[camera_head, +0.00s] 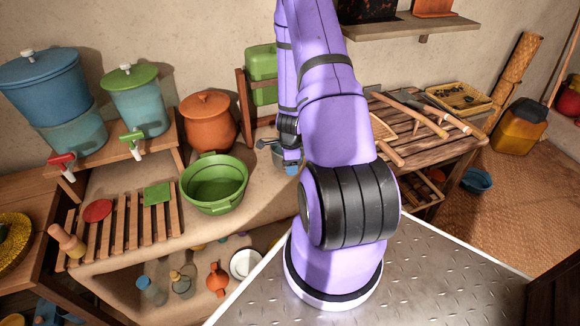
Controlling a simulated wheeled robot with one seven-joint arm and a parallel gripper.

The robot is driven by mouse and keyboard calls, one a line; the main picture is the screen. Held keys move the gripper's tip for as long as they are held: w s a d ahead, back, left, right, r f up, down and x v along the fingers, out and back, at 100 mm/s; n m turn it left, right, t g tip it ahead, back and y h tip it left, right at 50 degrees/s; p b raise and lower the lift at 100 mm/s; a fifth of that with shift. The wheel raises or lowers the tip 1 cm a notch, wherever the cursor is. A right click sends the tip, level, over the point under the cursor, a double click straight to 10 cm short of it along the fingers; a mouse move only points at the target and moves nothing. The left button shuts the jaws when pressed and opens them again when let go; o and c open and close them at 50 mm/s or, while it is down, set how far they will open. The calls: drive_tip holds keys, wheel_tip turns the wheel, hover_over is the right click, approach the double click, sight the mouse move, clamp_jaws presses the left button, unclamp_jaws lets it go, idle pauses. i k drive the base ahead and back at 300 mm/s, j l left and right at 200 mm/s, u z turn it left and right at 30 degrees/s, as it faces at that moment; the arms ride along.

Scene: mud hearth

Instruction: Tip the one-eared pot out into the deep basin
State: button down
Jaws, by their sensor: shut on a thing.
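My gripper (291,167) is at the middle of the view, partly hidden behind my own purple arm.
A lidded orange pot (208,122) stands behind the green basin. A slatted rack (128,225) with red and green pieces lies to its left. Two water dispensers stand on a wooden shelf (118,158) at left. A slatted table (425,140) with tools is at right.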

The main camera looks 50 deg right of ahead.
sight(215, 184)
drive_tip(key=k+j, duration=0.1)
drive_tip(key=j, duration=0.15)
drive_tip(key=k+j, duration=0.35)
drive_tip(key=k, duration=0.35)
